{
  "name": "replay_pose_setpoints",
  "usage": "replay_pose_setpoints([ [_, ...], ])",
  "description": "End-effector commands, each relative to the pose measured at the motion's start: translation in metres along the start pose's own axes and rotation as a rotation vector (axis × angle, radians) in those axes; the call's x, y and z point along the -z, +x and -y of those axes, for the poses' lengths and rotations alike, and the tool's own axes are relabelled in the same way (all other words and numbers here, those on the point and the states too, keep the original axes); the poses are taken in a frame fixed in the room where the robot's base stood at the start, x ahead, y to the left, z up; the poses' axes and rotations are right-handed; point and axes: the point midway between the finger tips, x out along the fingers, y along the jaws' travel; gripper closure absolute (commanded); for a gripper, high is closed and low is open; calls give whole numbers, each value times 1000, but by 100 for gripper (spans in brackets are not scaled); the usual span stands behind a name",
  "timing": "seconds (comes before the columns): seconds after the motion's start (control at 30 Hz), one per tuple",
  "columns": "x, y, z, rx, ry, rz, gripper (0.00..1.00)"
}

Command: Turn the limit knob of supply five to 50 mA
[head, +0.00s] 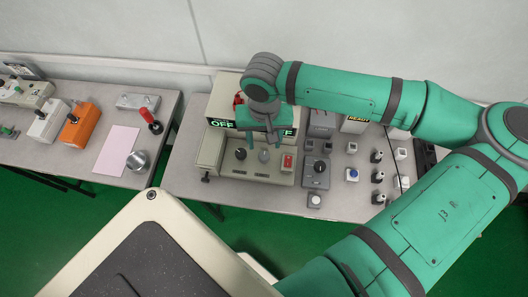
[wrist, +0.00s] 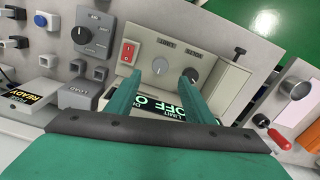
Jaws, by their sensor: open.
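A cream supply (head: 212,150) stands on the right bench with lit displays reading OFF (head: 222,124). Its sloping front panel (wrist: 215,92) carries a grey knob (wrist: 160,66), a black knob (wrist: 193,76) and a red rocker switch (wrist: 128,50). In the head view the black knob (head: 240,154) is left of the grey knob (head: 264,156). My gripper (wrist: 161,76) is open and empty, above the supply, its fingertips either side of the grey knob in the wrist picture; contact cannot be told.
A grey box with a dial knob (head: 316,168) stands right of the supply. A LOAD block (wrist: 75,95) and a READY display (head: 356,115) are close by. Several small switches stand farther right. The left bench holds an orange device (head: 80,124), pink paper (head: 117,150) and a metal cylinder (head: 137,160).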

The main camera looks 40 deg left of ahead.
Motion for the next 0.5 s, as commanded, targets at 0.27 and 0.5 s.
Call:
replay_pose_setpoints([
  [0.27,0,50,1,1,-1,1,52],
  [0.5,0,80,1,2,-1,0,52],
])
